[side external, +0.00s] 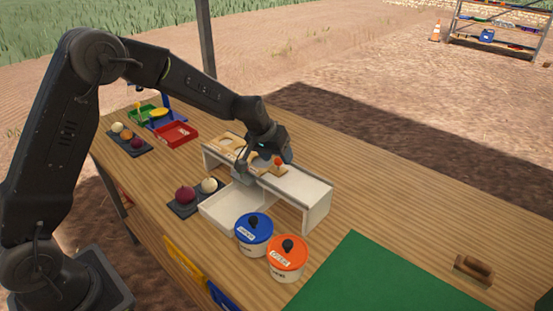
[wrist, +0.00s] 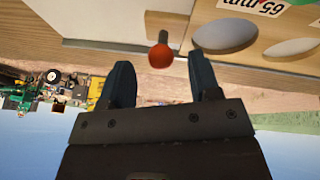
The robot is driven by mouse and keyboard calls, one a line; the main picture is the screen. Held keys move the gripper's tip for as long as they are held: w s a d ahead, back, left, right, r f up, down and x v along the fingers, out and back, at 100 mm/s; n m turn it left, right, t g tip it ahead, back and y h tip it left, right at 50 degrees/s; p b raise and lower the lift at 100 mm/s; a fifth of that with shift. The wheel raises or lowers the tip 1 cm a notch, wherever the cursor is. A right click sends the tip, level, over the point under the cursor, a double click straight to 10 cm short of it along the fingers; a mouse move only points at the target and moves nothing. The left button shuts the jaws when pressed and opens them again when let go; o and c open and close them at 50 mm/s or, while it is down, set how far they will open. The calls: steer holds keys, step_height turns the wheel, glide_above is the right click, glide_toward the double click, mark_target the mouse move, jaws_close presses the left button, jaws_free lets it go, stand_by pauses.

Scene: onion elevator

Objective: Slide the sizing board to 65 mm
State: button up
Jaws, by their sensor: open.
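The sizing board (side external: 226,139) is a pale wooden strip with round holes, lying along the top of a white bench-like stand (side external: 312,190). A red knob (side external: 278,161) stands near the board's right end. In the wrist view the knob (wrist: 160,54) shows just beyond and between the fingertips, with a gap on both sides. My gripper (wrist: 161,78) is open and empty; it hangs over the stand beside the knob in the side view (side external: 258,170). A "65 mm" label (wrist: 255,5) shows near a hole. My gripper hides part of the board.
A white tray (side external: 222,212) sits in front of the stand, beside a dark tray (side external: 178,210) with onions. Blue-lidded (side external: 254,228) and orange-lidded (side external: 287,252) pots stand close at the front. A red tray (side external: 176,134) lies left. The table's back right is clear.

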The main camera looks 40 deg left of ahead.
steer(key=shift+r, duration=2.2)
